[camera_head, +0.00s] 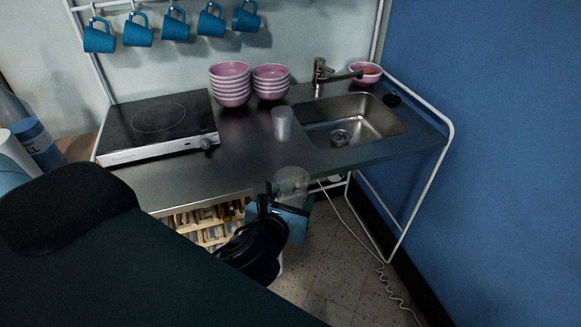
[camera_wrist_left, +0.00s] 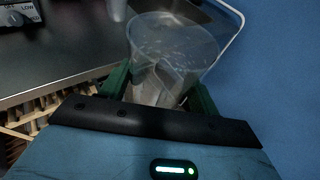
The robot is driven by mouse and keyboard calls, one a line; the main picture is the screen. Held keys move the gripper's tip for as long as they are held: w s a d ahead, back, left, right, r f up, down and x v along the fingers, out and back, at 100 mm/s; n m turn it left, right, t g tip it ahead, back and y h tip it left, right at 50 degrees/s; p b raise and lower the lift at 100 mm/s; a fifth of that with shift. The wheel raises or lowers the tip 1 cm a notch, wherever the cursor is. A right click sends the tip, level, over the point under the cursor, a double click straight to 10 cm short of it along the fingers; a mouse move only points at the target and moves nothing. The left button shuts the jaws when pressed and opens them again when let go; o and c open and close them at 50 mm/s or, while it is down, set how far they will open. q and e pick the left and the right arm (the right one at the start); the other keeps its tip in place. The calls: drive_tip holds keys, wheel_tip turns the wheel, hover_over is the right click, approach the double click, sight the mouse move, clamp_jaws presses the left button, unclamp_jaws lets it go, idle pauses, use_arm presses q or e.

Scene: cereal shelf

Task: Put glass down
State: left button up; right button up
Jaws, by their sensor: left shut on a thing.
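A clear glass (camera_head: 292,183) is held in my left gripper (camera_head: 277,203), in front of the counter's front edge. In the left wrist view the glass (camera_wrist_left: 172,50) stands roughly upright between the two dark green fingers of the gripper (camera_wrist_left: 158,88), which are shut on it. A second, frosted glass (camera_head: 283,124) stands on the counter (camera_head: 190,180), left of the sink. My right gripper is not in view.
A sink (camera_head: 372,116) with a faucet (camera_head: 320,72) is at the right. Stacked pink bowls (camera_head: 230,84) stand at the back and a hob (camera_head: 158,125) at the left. Blue mugs (camera_head: 176,25) hang above. Bare counter lies between hob and frosted glass.

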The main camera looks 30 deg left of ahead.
sight(293, 189)
use_arm(q)
drive_tip(key=w+n+y, duration=0.1)
drive_tip(key=w+a+f+n+g+y, duration=0.1)
drive_tip(key=w+y, duration=0.1)
drive_tip(key=shift+a+f+n+b, duration=0.1)
drive_tip(key=shift+f+n+b, duration=0.05)
drive_tip(key=shift+n+b, duration=0.2)
drive_tip(key=shift+w+a+n+g+y, duration=0.15)
drive_tip(key=shift+w+n+g+y, duration=0.15)
drive_tip(key=shift+n+y, duration=0.2)
drive_tip(key=shift+a+n+y, duration=0.1)
drive_tip(key=shift+n+y, duration=0.15)
drive_tip(key=shift+y, duration=0.15)
drive_tip(key=r+x, duration=0.1)
drive_tip(key=x, duration=0.4)
drive_tip(key=a+r+x, duration=0.1)
drive_tip(key=x, duration=0.4)
drive_tip(key=a+r+b+x, duration=0.1)
drive_tip(key=x, duration=0.4)
drive_tip(key=shift+s+a, duration=0.15)
wheel_tip(293, 189, down, 4)
drive_tip(key=shift+a+r+b, duration=0.1)
drive_tip(key=shift+a+b, duration=0.05)
drive_tip(key=shift+b, duration=0.15)
drive_tip(key=shift+r, duration=0.1)
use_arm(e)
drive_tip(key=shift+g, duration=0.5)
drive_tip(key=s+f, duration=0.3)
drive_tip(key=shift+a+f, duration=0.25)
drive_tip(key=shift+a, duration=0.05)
